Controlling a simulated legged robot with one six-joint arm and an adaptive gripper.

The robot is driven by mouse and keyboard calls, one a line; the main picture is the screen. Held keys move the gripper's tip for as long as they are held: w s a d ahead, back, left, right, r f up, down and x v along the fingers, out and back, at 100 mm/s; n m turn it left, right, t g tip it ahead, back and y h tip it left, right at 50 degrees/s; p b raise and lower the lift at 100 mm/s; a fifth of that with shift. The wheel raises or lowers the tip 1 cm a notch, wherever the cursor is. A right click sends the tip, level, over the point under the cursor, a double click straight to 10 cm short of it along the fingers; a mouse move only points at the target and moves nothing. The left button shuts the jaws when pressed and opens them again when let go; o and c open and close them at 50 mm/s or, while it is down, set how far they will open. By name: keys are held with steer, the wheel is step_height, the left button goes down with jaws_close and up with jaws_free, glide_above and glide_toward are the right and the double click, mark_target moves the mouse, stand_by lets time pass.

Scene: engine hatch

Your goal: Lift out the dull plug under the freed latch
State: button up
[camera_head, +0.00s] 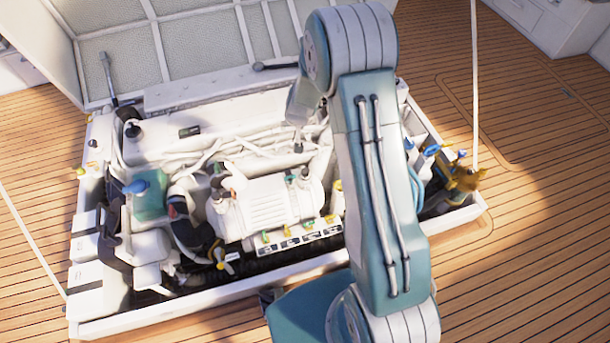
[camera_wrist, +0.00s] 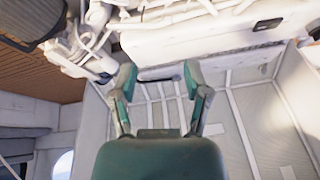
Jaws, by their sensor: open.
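The open engine hatch (camera_head: 205,295) holds a white engine (camera_head: 272,205). A pale strip (camera_head: 310,240) with small dark marks lies along the engine's front, with small yellow and green pieces beside it. I cannot tell which piece is the freed latch, and I cannot make out the dull plug. My gripper (camera_wrist: 159,76) is open and empty in the wrist view, its two fingers spread apart, with white pipes and the raised lid beyond. In the head view my arm hides part of the engine's right side, and the fingertips are not clear.
The raised hatch lid (camera_head: 200,45) stands at the back. A teal container (camera_head: 150,197) sits at the left of the bay. A yellow-brown part (camera_head: 462,180) is at the right rim. White stay lines run at both sides, and wooden deck (camera_head: 530,240) lies clear at right.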

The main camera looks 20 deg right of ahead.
step_height(320, 180, down, 10)
steer(key=d, duration=0.2)
steer(key=m+h, duration=0.1)
steer(key=h, duration=0.1)
glide_toward(305, 171)
steer(key=shift+g, duration=0.4)
steer(key=x, duration=0.4)
steer(key=shift+w+f, duration=0.2)
steer(key=shift+w, duration=0.2)
steer(key=shift+x, duration=2.75)
steer(key=shift+w+d, duration=0.1)
jaws_close()
